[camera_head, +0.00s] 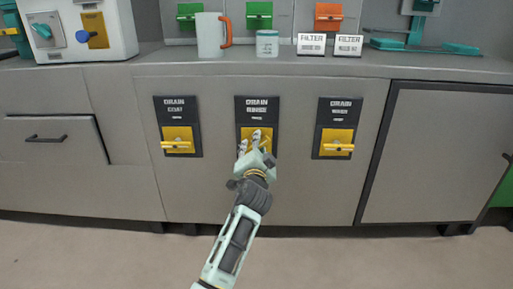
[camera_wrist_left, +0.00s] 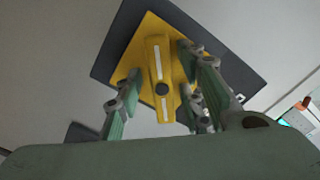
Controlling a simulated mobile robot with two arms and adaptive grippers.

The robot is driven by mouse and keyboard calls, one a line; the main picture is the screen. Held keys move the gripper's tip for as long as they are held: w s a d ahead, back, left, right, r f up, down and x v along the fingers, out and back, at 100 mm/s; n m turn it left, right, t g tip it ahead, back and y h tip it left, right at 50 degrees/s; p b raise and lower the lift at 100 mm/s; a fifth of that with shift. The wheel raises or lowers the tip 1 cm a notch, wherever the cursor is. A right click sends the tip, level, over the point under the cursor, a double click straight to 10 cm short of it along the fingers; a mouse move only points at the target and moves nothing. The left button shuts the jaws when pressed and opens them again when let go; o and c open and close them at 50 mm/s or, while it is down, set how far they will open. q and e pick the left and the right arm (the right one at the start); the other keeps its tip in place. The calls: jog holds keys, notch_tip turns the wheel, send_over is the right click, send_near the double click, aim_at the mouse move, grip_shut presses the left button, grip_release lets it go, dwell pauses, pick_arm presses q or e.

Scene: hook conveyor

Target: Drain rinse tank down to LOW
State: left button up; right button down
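The DRAIN RINSE panel (camera_head: 257,106) is the middle of three dark panels on the cabinet front. Its yellow valve plate and handle are mostly hidden behind my left gripper (camera_head: 255,142) in the head view. In the left wrist view the yellow handle (camera_wrist_left: 160,72), with a dark centre, stands on its yellow plate (camera_wrist_left: 133,59). My left gripper (camera_wrist_left: 160,95) is open, with fingers on both sides of the handle and visible gaps to it. The rinse tank's level is not readable here. My right gripper is not in view.
A left drain panel (camera_head: 176,107), seemingly COAT, and a right drain panel (camera_head: 339,108) flank the middle one, each with a yellow handle. The floor in front is clear.

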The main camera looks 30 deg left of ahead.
pick_arm(q)
jog(key=v, duration=1.2)
jog(key=shift+r, duration=0.1)
jog(key=shift+c, duration=0.6)
dwell(0.5)
